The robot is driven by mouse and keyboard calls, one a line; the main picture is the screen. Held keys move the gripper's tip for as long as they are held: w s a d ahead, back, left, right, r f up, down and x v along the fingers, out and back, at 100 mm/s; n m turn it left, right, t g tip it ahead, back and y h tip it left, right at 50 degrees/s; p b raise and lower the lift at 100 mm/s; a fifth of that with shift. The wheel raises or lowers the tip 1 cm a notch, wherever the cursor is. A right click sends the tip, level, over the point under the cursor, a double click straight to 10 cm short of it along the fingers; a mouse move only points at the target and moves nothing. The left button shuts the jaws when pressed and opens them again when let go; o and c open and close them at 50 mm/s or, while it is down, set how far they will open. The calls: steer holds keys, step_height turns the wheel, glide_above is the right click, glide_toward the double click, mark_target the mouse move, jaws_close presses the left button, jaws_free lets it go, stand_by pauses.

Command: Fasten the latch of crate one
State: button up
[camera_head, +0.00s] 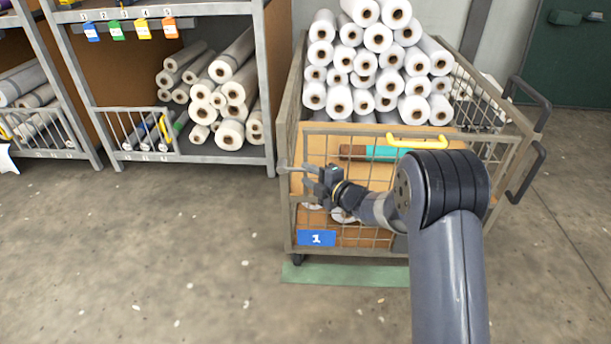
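Crate one (290,225) is a grey wire-mesh cart with a blue plate marked 1 (317,238) low on its front. Its front has a yellow handle (416,143) on the top edge. My gripper (299,177) is in front of the upper left part of the crate front, pointing left toward the left corner post. A thin grey bar shows at its tips beside the post; I cannot tell whether it is the latch or a finger. The latch is not clearly seen, and whether the fingers are open or touching anything is too small to tell. My arm hides the front's right part.
White rolls (365,70) are piled high in the crate. A shelf rack (180,100) with more rolls and coloured tags stands at the left. Black handles (530,170) stick out at the crate's right. The concrete floor (140,250) at the left front is clear.

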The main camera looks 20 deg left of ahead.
steer(key=shift+x, duration=0.95)
jaws_close()
